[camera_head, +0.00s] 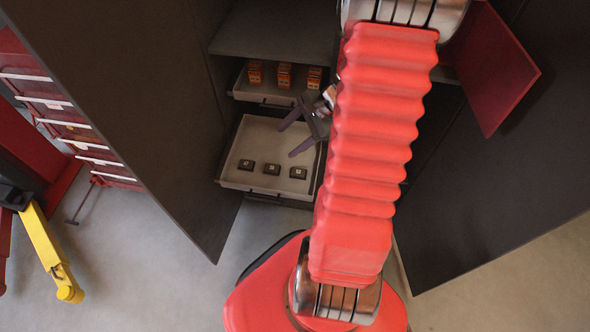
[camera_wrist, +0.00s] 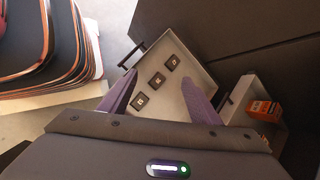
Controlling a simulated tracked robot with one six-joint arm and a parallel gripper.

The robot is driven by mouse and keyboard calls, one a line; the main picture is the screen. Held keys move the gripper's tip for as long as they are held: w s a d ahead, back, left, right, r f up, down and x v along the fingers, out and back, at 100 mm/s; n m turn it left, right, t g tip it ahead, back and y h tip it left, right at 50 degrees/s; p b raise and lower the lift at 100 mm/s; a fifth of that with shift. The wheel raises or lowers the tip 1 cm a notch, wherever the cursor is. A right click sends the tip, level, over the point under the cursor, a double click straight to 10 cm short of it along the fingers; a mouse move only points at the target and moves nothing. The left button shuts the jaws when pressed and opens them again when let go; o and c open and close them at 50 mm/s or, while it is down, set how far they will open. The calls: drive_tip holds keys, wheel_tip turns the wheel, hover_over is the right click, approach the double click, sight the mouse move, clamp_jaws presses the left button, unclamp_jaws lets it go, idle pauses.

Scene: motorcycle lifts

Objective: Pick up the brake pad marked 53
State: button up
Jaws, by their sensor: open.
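Three small dark square pads lie in a row in an open light-grey drawer (camera_head: 232,182): a left pad (camera_head: 246,164), a middle pad (camera_head: 272,169) and a right pad (camera_head: 298,173). Each has a pale mark too small to read, so I cannot tell which is 53. The wrist view shows the three pads as a far one (camera_wrist: 173,62), a middle one (camera_wrist: 157,80) and a near one (camera_wrist: 141,100). My gripper (camera_head: 286,142) is open and empty, its purple fingers apart above the drawer. In the wrist view the pads show between the fingers.
An upper drawer (camera_head: 240,96) holds orange boxes (camera_head: 285,76); one orange box (camera_wrist: 264,110) shows in the wrist view. Dark cabinet doors (camera_head: 135,110) stand open on both sides. A yellow lift arm (camera_head: 50,255) is at far left.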

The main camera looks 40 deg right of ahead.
drive_tip(key=s+d+f+m+t, duration=0.1)
drive_tip(key=s+d+f+m, duration=0.2)
drive_tip(key=d+f+m, duration=0.2)
drive_tip(key=s+d+f+m+t+h, duration=0.1)
drive_tip(key=s+d+f+m, duration=0.3)
drive_tip(key=f, duration=0.5)
drive_tip(key=shift+s+d+f+m, duration=0.25)
drive_tip(key=shift+d+m, duration=0.25)
drive_tip(key=shift+d, duration=0.25)
drive_tip(key=shift+w+f, duration=0.1)
approach(299, 172)
drive_tip(key=shift+w+a+f, duration=0.1)
drive_tip(key=shift+w+f, duration=0.2)
drive_tip(key=shift+f, duration=0.3)
drive_tip(key=shift+w+f, duration=0.3)
drive_tip(key=shift+f, duration=0.25)
drive_tip(key=shift+x, duration=2.6)
drive_tip(key=shift+a+r, duration=0.1)
drive_tip(key=shift+a, duration=0.1)
drive_tip(key=shift+c, duration=0.6)
